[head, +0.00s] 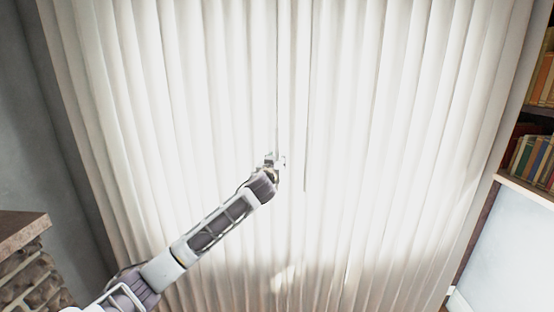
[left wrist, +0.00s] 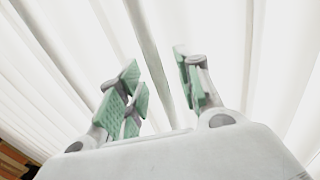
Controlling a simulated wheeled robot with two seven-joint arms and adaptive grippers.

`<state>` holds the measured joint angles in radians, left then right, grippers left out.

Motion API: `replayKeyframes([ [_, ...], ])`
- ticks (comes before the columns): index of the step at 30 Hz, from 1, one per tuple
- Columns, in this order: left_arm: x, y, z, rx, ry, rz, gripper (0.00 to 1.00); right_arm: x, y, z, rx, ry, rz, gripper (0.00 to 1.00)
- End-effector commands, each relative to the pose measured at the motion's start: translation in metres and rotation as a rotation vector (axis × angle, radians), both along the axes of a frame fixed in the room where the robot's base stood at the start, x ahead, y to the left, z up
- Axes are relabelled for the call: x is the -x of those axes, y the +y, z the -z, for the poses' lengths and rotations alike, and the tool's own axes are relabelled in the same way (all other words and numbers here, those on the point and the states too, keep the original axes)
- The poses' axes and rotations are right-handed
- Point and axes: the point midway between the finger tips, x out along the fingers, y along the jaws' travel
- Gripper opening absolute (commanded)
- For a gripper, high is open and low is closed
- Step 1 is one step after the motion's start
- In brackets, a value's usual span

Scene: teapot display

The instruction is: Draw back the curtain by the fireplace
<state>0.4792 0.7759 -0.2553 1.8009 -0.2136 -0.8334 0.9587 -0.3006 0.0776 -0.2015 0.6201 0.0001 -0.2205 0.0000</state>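A white pleated curtain (head: 220,90) hangs closed across most of the head view, its inner edge near the middle next to a second white panel (head: 400,110). The brick fireplace (head: 25,278) shows only in part at the lower left. My left gripper (head: 274,160) is at the curtain's middle, close to where the panels meet. In the left wrist view its green-padded fingers (left wrist: 160,88) are apart. A greyish curtain fold (left wrist: 148,50) runs down between them in the picture; I cannot tell whether they touch it. My right gripper is not in view.
A bookshelf with several books (head: 535,155) stands at the right, above a pale panel (head: 510,245). A grey wall (head: 45,130) lies between the fireplace and the curtain's left side. Nothing else stands in front of the curtain.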

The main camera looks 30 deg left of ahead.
Motion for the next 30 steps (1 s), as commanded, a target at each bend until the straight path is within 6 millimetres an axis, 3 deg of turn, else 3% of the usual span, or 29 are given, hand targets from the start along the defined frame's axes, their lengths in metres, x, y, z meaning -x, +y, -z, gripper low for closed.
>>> replayKeyframes([
  [16, -0.009, 0.0033, 0.0004, 0.0, 0.001, 0.0, 0.35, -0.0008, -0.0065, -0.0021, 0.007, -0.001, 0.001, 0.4],
  [24, -0.0089, 0.0034, 0.0004, 0.0, 0.001, 0.0, 0.02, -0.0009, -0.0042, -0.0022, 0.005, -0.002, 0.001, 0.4],
  [30, -0.0088, 0.0033, 0.0004, 0.0, 0.001, 0.0, 0.0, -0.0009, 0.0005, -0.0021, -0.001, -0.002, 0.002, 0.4],
])
